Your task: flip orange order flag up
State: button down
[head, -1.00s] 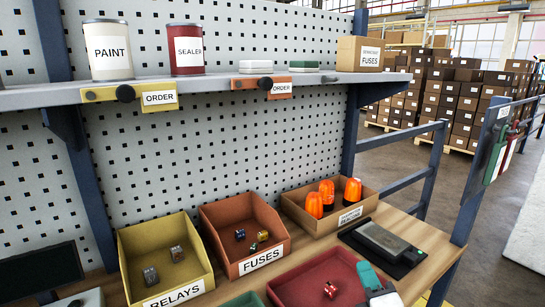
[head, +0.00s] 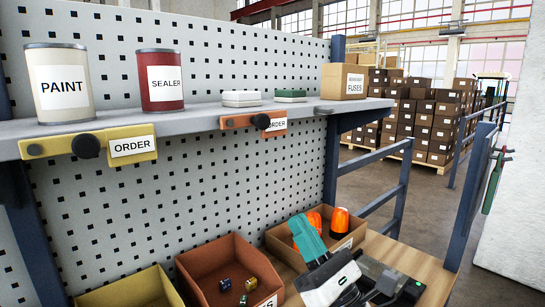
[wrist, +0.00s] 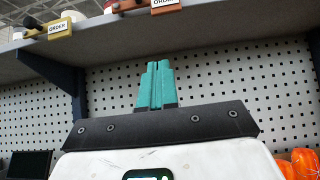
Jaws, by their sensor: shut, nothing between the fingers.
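The orange order flag (head: 240,121) lies flat along the front edge of the shelf, with a black knob and a white ORDER label at its right end. It also shows at the top edge of the wrist view (wrist: 165,6), partly cut off. My gripper (head: 302,222) has teal fingers pressed together with nothing between them. It is below and to the right of the flag, apart from it, in front of the lamp bin. In the wrist view the fingertips (wrist: 154,66) point up toward the shelf's underside.
A yellow order flag (head: 90,146) lies along the same shelf edge (head: 195,122), to the left. A paint can (head: 58,85), a sealer can (head: 161,82) and a fuses box (head: 343,82) stand on the shelf. Below are a rust-coloured bin (head: 215,265) and orange lamps (head: 340,220).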

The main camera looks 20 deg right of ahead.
aim_at(262, 127)
jog(key=s+r+p+x, duration=0.2)
jog(key=p+x, duration=0.5)
jog(key=x, duration=0.5)
jog(key=shift+w+d+r, duration=0.3)
jog(key=shift+r, duration=0.05)
